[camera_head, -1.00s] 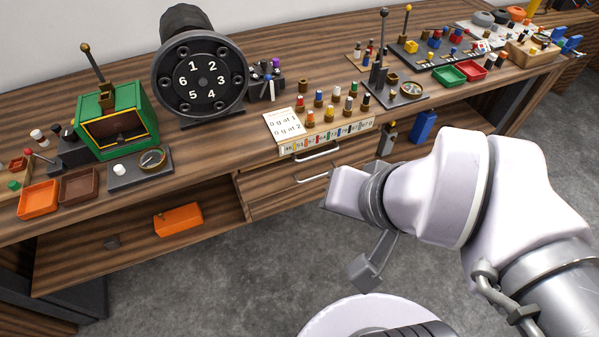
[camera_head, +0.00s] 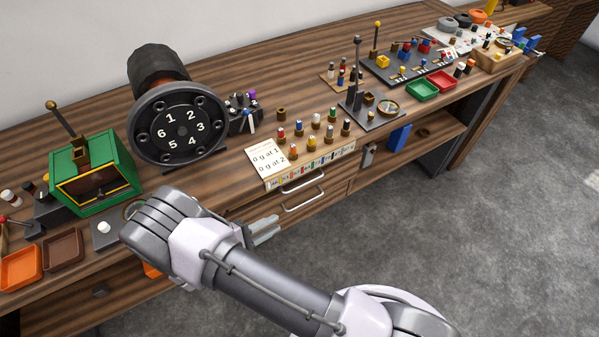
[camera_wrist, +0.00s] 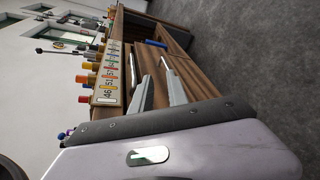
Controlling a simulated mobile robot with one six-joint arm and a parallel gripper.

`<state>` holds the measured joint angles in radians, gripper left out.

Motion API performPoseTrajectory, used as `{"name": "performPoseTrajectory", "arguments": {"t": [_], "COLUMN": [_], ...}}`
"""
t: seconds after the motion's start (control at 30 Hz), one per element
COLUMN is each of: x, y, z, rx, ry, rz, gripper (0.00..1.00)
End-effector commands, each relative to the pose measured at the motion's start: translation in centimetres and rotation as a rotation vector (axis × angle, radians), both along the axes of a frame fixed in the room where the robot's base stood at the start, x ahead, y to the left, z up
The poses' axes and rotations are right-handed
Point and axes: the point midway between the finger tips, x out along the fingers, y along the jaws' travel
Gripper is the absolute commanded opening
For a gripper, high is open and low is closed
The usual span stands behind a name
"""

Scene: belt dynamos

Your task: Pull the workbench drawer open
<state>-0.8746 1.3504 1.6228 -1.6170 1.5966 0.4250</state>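The workbench (camera_head: 225,178) has two stacked wooden drawers under its top, each with a pale bar handle. The upper handle (camera_head: 303,182) and lower handle (camera_head: 304,200) show in the head view, and both drawers look closed. My gripper (camera_head: 268,231) is left of and below the handles in the picture, its fingers pointing right, apart from them. In the wrist view my gripper (camera_wrist: 160,84) shows two grey fingers with a gap and nothing between them. The drawer fronts lie sideways beyond the fingertips. My wrist hides part of the bench front at left.
A number dial (camera_head: 181,130), a green box (camera_head: 93,172) and a rack of coloured pegs (camera_head: 310,160) crowd the benchtop. Orange (camera_head: 20,268) and brown trays sit at left. A blue block (camera_head: 399,139) is on the shelf right of the drawers. Grey floor at right is clear.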

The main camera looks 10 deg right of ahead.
Motion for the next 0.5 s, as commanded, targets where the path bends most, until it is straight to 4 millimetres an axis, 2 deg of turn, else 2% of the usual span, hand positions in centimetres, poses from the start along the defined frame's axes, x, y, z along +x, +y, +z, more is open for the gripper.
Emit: {"name": "performPoseTrajectory", "arguments": {"t": [0.03, 0.1, 0.23, 0.5], "x": [-0.4, -0.7, -0.4, 3.5], "y": [0.4, 0.8, 0.5, -4.9], "z": [-1.7, -3.4, -4.7, -6.3], "rx": [-0.04, -0.076, -0.095, -0.094], "ry": [-0.001, -0.009, -0.015, -0.012], "rz": [0.064, 0.131, 0.17, 0.164], "gripper": [0.2, 0.2, 0.2, 0.2]}}
